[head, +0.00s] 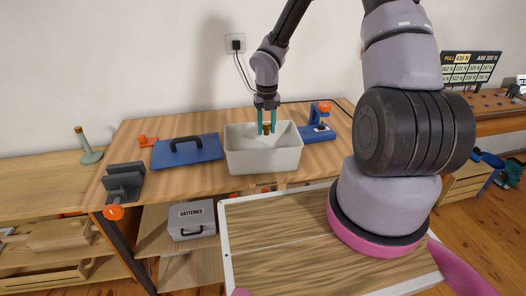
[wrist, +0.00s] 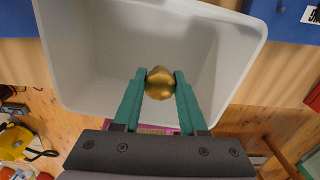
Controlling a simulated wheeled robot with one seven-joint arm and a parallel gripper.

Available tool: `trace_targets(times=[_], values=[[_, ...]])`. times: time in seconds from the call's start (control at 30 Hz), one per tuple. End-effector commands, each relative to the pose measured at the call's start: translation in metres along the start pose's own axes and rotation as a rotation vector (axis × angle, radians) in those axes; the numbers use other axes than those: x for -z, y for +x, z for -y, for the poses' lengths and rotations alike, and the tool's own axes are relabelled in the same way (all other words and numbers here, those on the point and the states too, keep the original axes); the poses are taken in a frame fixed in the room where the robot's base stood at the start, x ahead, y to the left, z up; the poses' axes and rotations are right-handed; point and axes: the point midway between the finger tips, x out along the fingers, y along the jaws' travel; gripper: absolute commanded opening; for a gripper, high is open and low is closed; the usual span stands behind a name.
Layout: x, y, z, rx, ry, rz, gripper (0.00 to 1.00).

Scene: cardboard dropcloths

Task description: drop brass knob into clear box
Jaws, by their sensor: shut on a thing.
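The brass knob (wrist: 159,83) is between the green fingertips of my gripper (wrist: 160,80) in the wrist view. My gripper (head: 266,128) is shut on it and points down over the box. The knob shows small and gold between the fingers in the head view (head: 267,127). The box (head: 265,164) looks whitish and open-topped, standing near the front edge of the wooden bench; its rim and wall also show in the wrist view (wrist: 75,75). The inside of the box looks empty around the knob.
A blue lid-like panel with a dark handle (head: 205,152) lies left of the box. A blue fixture with an orange knob (head: 318,133) stands close on its right. A dark clamp (head: 123,182) sits at the bench's left corner. A batteries case (head: 191,224) is below.

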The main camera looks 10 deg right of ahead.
Motion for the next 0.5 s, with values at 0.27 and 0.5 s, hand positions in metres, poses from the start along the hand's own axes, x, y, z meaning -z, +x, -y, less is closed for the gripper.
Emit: trace_targets(times=[0.27,0.5], values=[[0.0000,0.0128,0.0000,0.000,0.001,0.000,0.01],[-0.0001,0.0127,0.0000,0.000,0.001,0.001,0.53]])
